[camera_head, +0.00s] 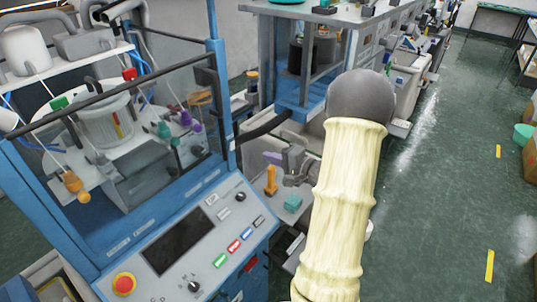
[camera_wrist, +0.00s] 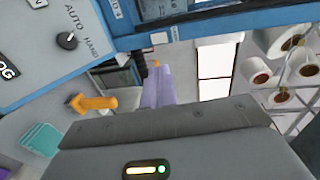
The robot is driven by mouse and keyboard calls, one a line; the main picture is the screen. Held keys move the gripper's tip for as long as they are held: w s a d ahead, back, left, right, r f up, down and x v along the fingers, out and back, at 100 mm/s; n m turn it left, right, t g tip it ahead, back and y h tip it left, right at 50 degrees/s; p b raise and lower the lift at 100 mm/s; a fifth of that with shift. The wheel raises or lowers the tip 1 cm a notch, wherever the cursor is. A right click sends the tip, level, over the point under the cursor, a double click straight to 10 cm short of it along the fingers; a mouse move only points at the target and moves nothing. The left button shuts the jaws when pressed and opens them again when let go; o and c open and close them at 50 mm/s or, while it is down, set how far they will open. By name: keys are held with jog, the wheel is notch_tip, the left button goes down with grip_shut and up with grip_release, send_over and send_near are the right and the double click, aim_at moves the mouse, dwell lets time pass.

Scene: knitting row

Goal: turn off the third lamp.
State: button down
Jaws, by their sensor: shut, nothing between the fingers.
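No lamp can be clearly made out in either view. The nearest machine has a sloping grey control panel (camera_head: 205,210) with a dark screen, a row of green, red, blue and black buttons (camera_head: 233,246), and rotary knobs. One knob, marked AUTO and HAND, shows in the wrist view (camera_wrist: 68,40). My gripper (camera_head: 295,163) is to the right of this panel, apart from it, partly hidden by my cream-sleeved arm. Its grey body (camera_wrist: 175,145) fills the bottom of the wrist view; its fingertips are hidden there. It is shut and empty.
An orange item (camera_head: 271,180) and a teal item (camera_head: 292,203) are on a grey surface near my gripper. A red emergency button (camera_head: 123,283) is at the panel's lower left. More machines stand behind. The green aisle floor (camera_head: 440,170) on the right is largely clear.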

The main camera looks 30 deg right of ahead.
aim_at(234, 142)
jog(key=p+x, duration=0.1)
jog(key=x, duration=0.3)
jog(key=p+x, duration=0.1)
jog(key=x, duration=0.2)
jog(key=r+p+x, duration=0.1)
jog(key=p+x, duration=0.1)
jog(key=x, duration=0.2)
jog(key=shift+w+a, duration=0.1)
jog(key=shift+w, duration=0.3)
jog(key=shift+r, duration=0.1)
